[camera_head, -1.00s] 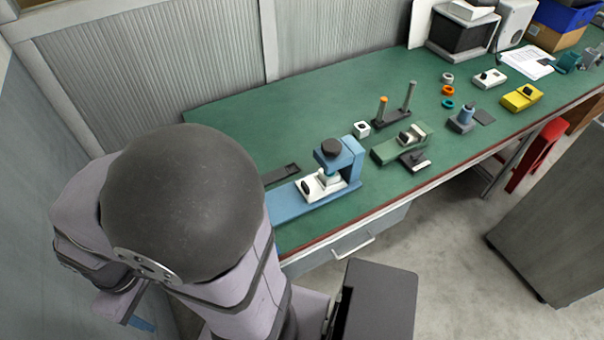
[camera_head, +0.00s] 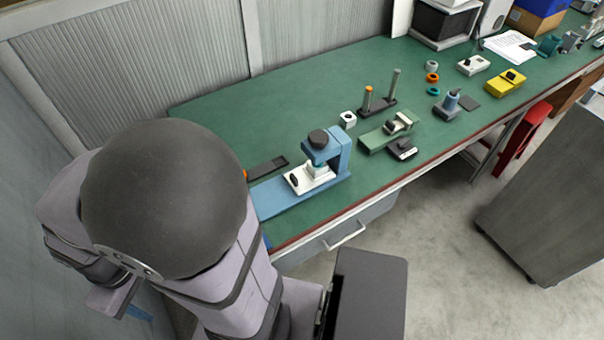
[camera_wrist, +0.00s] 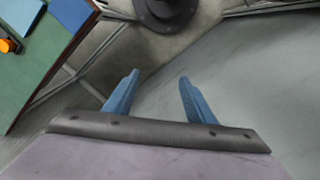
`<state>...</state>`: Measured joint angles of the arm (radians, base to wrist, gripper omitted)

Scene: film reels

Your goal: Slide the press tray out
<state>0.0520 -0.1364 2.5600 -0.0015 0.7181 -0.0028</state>
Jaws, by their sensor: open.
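The blue press (camera_head: 339,160) stands on the green bench, with a dark round knob on top. A pale part shows under the press head, on or just behind the tray. In the wrist view my gripper (camera_wrist: 158,80) has its two blue fingers apart with nothing between them. It points at the grey floor, away from the press.
A dark shallow tray (camera_head: 268,167) lies left of the press. The yellow device (camera_head: 505,83) is farther along. A grey cabinet (camera_head: 540,200) stands across the floor.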

